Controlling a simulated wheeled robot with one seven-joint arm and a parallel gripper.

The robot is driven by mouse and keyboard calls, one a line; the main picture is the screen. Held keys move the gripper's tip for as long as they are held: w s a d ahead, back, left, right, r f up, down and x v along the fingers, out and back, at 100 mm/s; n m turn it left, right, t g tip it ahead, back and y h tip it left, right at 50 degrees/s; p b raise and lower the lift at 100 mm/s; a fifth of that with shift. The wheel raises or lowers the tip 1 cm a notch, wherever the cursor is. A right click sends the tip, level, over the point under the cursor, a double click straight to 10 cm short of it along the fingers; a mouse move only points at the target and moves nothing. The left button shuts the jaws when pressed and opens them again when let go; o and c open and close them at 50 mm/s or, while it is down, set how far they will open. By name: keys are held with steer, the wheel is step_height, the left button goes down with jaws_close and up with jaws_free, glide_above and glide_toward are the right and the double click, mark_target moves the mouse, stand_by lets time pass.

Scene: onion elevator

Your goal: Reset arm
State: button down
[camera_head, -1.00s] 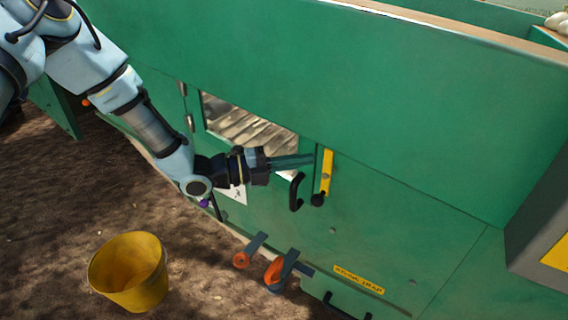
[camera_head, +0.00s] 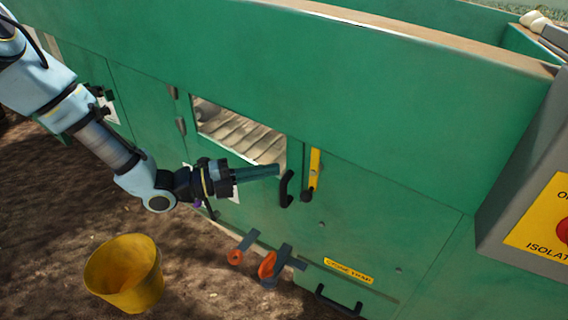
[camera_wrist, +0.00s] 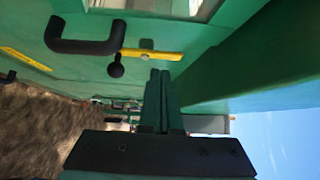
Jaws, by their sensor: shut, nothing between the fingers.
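My gripper (camera_head: 277,171) is shut and empty. In the head view it points right, in front of the hatch window (camera_head: 240,133) of the green machine (camera_head: 400,120), with its tips just left of the black door handle (camera_head: 286,188). In the wrist view the shut fingers (camera_wrist: 160,75) run up the middle. The handle (camera_wrist: 85,40) also shows there at upper left, apart from the fingers. I cannot tell the exact gap between the fingers and the machine's wall.
A yellow latch bar (camera_head: 314,170) with a black knob is right of the handle. Orange-and-grey fittings (camera_head: 268,265) and a yellow label (camera_head: 348,271) sit low. A yellow bucket (camera_head: 125,272) stands on the soil. A grey isolator box (camera_head: 520,200) juts out at right.

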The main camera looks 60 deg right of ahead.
steer(key=w+a+m+t+y, duration=0.25)
steer(key=w+a+m, duration=0.25)
steer(key=a, duration=0.4)
steer(key=w+a+m+t+y, duration=0.1)
steer(key=w+a+m+y, duration=0.3)
steer(key=a, duration=0.5)
steer(key=w+a+m+t+y, duration=0.2)
steer(key=w+a+m, duration=0.4)
steer(key=a, duration=0.3)
steer(key=w+a+r+m+t+y, duration=0.1)
steer(key=w+a+r+m+t, duration=0.2)
steer(key=a, duration=0.5)
steer(key=w+a+r+m+t+y, duration=0.1)
steer(key=w+a+m+t+y, duration=0.15)
steer(key=a+m, duration=0.45)
steer(key=w+a+r+m+t+y, duration=0.1)
steer(key=w+a+r+m+t, duration=0.2)
steer(key=a, duration=0.6)
step_height(320, 180, up, 14)
steer(key=p, duration=1.5)
steer(key=shift+w+a+m, duration=0.3)
steer(key=shift+w, duration=0.15)
